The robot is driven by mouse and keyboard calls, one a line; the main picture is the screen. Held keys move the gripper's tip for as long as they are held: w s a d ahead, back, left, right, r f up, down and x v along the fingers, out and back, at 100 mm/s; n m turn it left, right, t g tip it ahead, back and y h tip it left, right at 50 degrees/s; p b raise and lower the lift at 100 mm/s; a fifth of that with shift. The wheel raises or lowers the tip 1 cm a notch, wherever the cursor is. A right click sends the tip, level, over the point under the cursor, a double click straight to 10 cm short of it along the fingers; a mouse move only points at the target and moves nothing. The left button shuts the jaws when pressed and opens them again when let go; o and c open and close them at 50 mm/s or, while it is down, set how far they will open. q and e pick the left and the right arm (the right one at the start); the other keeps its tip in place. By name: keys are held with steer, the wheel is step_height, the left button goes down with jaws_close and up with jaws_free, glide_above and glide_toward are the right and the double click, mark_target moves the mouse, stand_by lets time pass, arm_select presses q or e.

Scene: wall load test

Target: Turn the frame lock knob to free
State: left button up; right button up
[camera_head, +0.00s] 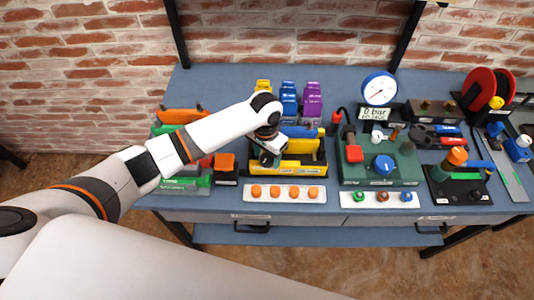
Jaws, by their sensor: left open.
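My left gripper (268,155) points down at the left part of a yellow frame (308,161) on the bench. It is open, but its fingertips are small and dark, and I cannot tell whether they touch anything. I cannot pick out the frame lock knob for certain; the gripper and wrist cover part of the yellow frame. A blue cylinder (302,132) lies across the back of the frame. My right gripper is not in view.
A white strip with orange pieces (284,192) lies in front of the frame. To its right stands a green panel with a blue knob (383,163) and a round gauge (379,89). Blue and purple blocks (312,98) stand behind. The bench front edge is clear.

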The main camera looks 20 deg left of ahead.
arm_select(q)
steer(key=shift+f, duration=0.2)
steer(key=shift+c, duration=0.3)
steer(key=c, duration=0.9)
steer(key=shift+r+n+p, duration=0.25)
steer(key=shift+n+p, duration=0.05)
steer(key=shift+p, duration=0.4)
steer(key=n+p, duration=0.2)
steer(key=p, duration=0.1)
steer(key=shift+r+n+p, duration=0.1)
steer(key=shift+n+p, duration=0.2)
steer(key=shift+f+n+p, duration=0.2)
steer(key=shift+n+p, duration=1.1)
steer(key=shift+w, duration=0.1)
steer(key=o, duration=1)
steer(key=shift+f, duration=0.1)
steer(key=shift+c, duration=0.2)
